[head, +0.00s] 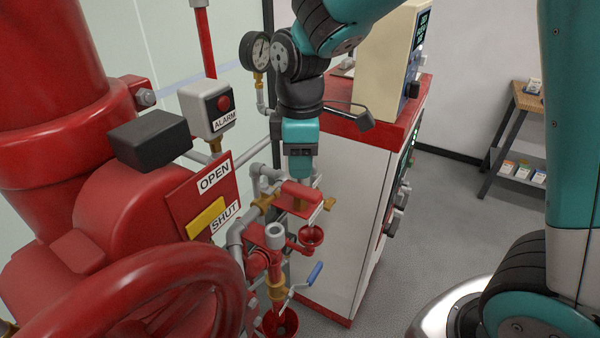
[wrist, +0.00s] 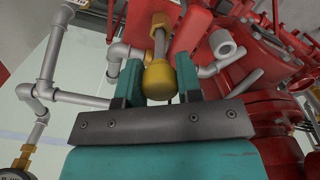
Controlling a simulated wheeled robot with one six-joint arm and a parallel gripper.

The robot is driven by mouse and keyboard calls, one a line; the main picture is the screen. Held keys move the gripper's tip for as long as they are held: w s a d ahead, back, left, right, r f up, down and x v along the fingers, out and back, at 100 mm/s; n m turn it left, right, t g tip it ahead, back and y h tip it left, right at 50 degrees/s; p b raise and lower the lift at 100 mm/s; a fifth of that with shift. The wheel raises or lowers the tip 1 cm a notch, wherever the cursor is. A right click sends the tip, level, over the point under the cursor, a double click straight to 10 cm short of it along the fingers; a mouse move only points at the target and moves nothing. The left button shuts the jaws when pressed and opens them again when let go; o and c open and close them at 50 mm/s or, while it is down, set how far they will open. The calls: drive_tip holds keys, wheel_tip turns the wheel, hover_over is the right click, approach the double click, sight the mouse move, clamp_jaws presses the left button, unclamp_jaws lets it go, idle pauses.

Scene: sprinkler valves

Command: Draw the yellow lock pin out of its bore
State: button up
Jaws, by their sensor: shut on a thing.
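The yellow lock pin (wrist: 160,80) shows in the wrist view as a rounded yellow head with a grey shaft running up from it towards a small yellow piece. How much of the shaft sits in its bore cannot be told. My gripper (wrist: 160,86) has one finger on each side of the yellow head and is shut on it. In the head view my gripper (head: 300,176) points down just behind the red cylinder (head: 300,194) of the valve pipework. The pin's head cannot be made out clearly there.
Grey pipes (wrist: 85,98) run close on the left in the wrist view. In the head view, a red handwheel (head: 150,285), an OPEN/SHUT plate (head: 190,205), an alarm box (head: 210,108) and a blue-handled lever (head: 315,273) crowd the area. A white cabinet (head: 345,230) stands behind.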

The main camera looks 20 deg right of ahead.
drive_tip(key=shift+r, duration=0.4)
drive_tip(key=shift+r+p, duration=3.35)
drive_tip(key=shift+r, duration=0.1)
